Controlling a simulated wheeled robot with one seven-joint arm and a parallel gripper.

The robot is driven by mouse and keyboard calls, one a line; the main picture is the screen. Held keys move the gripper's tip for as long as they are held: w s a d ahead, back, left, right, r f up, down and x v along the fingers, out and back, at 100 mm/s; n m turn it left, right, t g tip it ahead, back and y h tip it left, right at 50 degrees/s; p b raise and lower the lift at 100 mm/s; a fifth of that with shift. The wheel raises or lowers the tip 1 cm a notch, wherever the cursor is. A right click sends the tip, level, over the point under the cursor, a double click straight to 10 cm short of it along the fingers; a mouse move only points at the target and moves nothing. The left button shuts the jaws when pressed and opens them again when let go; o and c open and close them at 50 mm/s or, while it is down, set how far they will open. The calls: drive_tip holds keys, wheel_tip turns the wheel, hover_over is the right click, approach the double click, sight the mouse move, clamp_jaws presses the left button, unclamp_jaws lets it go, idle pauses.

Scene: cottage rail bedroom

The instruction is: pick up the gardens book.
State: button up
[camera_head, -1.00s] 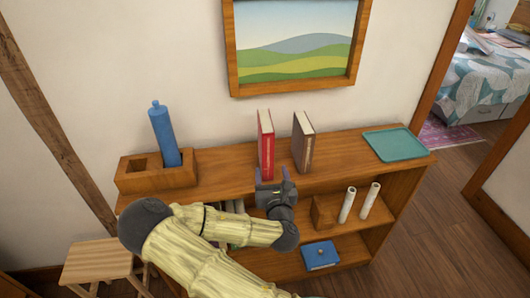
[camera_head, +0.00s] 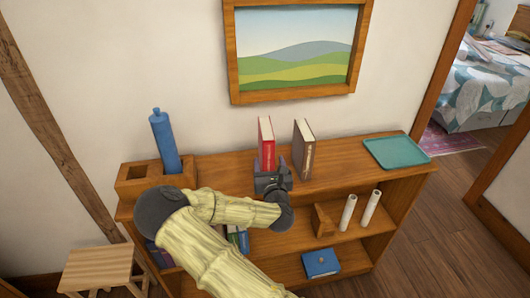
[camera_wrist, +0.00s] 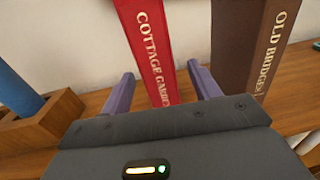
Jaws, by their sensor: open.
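The gardens book is red, with "COTTAGE GARD…" on its spine, and stands upright on the shelf top in the head view (camera_head: 266,143). It also shows in the wrist view (camera_wrist: 150,45), where its lower end is hidden by my gripper body. My gripper (camera_wrist: 158,85) is open, with its two purple fingers apart. In the wrist view the red spine lies between and beyond the fingers. In the head view my gripper (camera_head: 272,172) is just in front of the book's lower part. I cannot tell whether the fingers flank the book.
A brown "OLD BRIDGES" book (camera_wrist: 255,45) stands close on the right, near the right finger. A wooden block (camera_head: 135,178) with a blue cylinder (camera_head: 164,140) is at the left. A teal tray (camera_head: 397,152) lies at the right end. The wall is behind.

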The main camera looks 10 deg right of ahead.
drive_tip(key=shift+w, duration=0.1)
drive_tip(key=w+p, duration=0.1)
drive_tip(key=w, duration=0.1)
drive_tip(key=w+p, duration=0.1)
drive_tip(key=w, duration=0.2)
drive_tip(key=shift+d+f, duration=0.15)
drive_tip(key=shift+d, duration=0.05)
idle(0.4)
